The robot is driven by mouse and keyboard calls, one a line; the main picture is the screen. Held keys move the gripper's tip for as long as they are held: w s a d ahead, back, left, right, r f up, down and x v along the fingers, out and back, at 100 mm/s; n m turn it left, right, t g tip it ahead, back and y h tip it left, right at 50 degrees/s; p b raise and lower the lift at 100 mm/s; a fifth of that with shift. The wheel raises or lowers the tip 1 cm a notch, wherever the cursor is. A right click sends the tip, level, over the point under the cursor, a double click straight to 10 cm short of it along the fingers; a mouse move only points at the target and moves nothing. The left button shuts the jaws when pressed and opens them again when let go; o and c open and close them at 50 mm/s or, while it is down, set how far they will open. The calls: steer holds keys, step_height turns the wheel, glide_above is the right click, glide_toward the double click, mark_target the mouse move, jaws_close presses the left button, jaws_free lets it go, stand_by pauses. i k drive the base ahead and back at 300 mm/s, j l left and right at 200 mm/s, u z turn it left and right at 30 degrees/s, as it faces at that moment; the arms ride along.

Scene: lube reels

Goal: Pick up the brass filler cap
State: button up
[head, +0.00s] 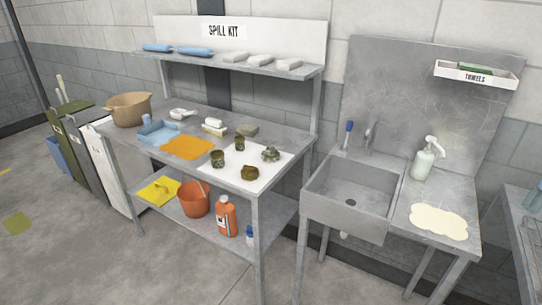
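Several small metal parts stand on a white mat (268,174) at the front right of the grey workbench. A low, olive-brass, round cap-like piece (250,173) lies near the mat's front edge. A dark brass cylindrical piece (217,159) is at the mat's left, and a smaller one (239,144) is behind it. A greyer, knobbed round fitting (270,154) is at the back right. The low front piece looks most like a filler cap, but I cannot tell for sure at this size. My gripper is not in view.
A shelf (235,65) overhangs the bench's back. A sink (350,195) stands to the right. The floor in front is clear.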

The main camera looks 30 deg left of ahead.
mark_target(248, 173)
steer(key=i+j+u, duration=0.1)
steer(key=j, duration=0.35)
steer(key=i+j+u, duration=0.1)
steer(key=j, duration=0.3)
steer(key=i+j+u, duration=0.1)
steer(key=i+j, duration=0.15)
steer(key=j, duration=0.2)
steer(key=i+j+u, duration=0.1)
steer(key=j, duration=0.3)
steer(key=i+j+u, duration=0.1)
steer(key=i+j, duration=0.15)
steer(key=j, duration=0.15)
steer(key=i+j+u, duration=0.1)
steer(key=j, duration=0.25)
steer(key=i, duration=0.1)
